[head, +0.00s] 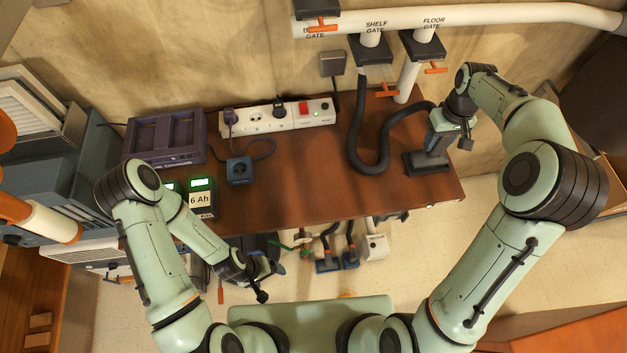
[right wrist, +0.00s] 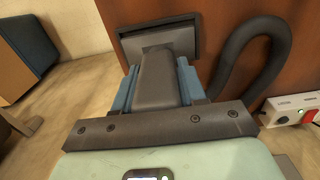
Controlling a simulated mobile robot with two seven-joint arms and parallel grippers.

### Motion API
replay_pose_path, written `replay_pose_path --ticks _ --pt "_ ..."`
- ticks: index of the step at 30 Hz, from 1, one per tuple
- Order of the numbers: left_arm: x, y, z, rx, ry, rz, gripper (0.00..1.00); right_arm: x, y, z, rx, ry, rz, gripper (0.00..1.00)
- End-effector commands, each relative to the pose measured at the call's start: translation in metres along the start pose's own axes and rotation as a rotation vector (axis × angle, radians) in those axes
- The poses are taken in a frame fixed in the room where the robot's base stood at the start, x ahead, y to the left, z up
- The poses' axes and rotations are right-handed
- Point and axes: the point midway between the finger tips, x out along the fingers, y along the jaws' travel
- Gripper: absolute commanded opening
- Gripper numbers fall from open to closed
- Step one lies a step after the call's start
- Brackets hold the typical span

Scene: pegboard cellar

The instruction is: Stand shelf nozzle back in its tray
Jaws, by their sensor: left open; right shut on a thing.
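The shelf nozzle (head: 433,160) is a grey piece with a broad dark foot at the right end of the brown bench. My right gripper (head: 440,138) is shut on its neck from above. In the right wrist view the grey neck (right wrist: 157,80) sits between the two blue fingers. A dark rectangular rim (right wrist: 196,22) surrounds the foot and looks like the tray; I cannot tell whether the foot is fully seated. A black hose (head: 357,125) loops from the shelf gate (head: 372,50) toward the nozzle. My left gripper (head: 266,283) is open and empty, below the bench's front edge.
A power strip (head: 278,117), a blue socket block (head: 239,171), a purple frame (head: 165,137) and a 6 Ah battery (head: 201,197) stand on the bench. The middle of the bench (head: 300,185) is clear. Small blue nozzles (head: 338,262) lie low in front.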

Motion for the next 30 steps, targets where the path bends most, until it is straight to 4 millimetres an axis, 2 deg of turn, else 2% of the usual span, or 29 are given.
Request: replay_pose_path --ticks 30 --pt "0.0023 -0.0015 0.0021 -0.001 -0.003 -0.001 0.85 0.0084 0.0003 -0.0016 0.000 0.002 0.000 0.00"
